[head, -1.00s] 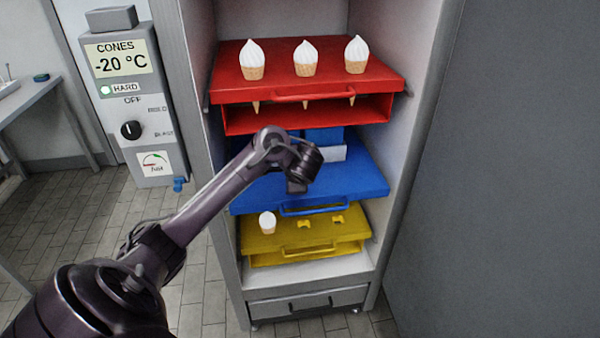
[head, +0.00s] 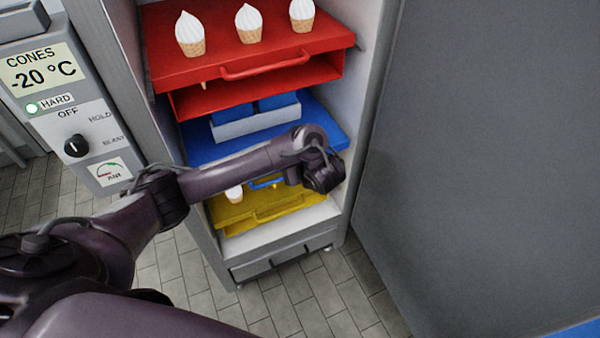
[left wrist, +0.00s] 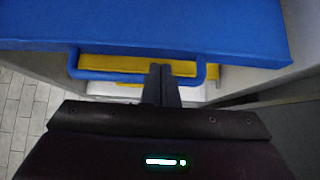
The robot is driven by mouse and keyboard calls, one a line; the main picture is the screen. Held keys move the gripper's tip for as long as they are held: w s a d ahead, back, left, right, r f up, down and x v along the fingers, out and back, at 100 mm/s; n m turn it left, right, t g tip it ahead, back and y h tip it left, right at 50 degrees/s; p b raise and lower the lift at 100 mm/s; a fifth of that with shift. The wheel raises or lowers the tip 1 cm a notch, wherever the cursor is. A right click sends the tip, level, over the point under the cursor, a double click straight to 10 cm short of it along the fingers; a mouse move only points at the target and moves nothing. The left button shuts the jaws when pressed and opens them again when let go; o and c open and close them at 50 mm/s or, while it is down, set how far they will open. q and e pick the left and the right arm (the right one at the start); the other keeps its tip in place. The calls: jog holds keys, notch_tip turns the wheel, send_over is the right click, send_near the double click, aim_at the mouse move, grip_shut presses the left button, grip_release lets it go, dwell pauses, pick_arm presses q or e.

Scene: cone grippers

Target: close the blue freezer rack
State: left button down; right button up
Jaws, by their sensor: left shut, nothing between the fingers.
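The blue rack (head: 318,122) is pulled out of the freezer cabinet, between the red rack above and the yellow rack below. It bears a white box (head: 257,122) with blue contents. In the left wrist view the blue rack (left wrist: 150,22) spans the top of the picture, and its blue handle (left wrist: 120,75) runs below its front edge. My left gripper (left wrist: 161,72) is shut and empty, its fingertips close to the handle's bar; I cannot tell whether they touch. In the head view my left arm hides part of the rack's front, and the fingers are hidden. My right gripper is not in view.
The red rack (head: 255,62) with three cones juts out above. The yellow rack (head: 285,200) with a cone (head: 234,194) is below. A control panel (head: 62,100) stands left. A large grey surface (head: 470,150) bounds the right side.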

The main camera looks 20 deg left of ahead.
pick_arm(q)
jog(key=b+x, duration=0.1)
jog(key=x, duration=0.2)
jog(key=shift+a+f, duration=0.1)
jog(key=shift+a, duration=0.05)
jog(key=shift+w+b, duration=0.1)
jog(key=shift+b, duration=0.2)
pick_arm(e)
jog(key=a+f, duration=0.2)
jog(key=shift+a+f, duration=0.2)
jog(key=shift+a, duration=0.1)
pick_arm(q)
jog(key=shift+a, duration=0.1)
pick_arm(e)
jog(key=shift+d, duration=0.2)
pick_arm(q)
jog(key=w+a+b, duration=0.1)
jog(key=b, duration=0.1)
jog(key=w+a+b, duration=0.1)
jog(key=w+a, duration=0.1)
jog(key=shift+a+f+b, duration=0.2)
jog(key=shift+a+b, duration=0.1)
jog(key=shift+b, duration=0.05)
jog(key=shift+w+a, duration=0.25)
jog(key=shift+r, duration=0.25)
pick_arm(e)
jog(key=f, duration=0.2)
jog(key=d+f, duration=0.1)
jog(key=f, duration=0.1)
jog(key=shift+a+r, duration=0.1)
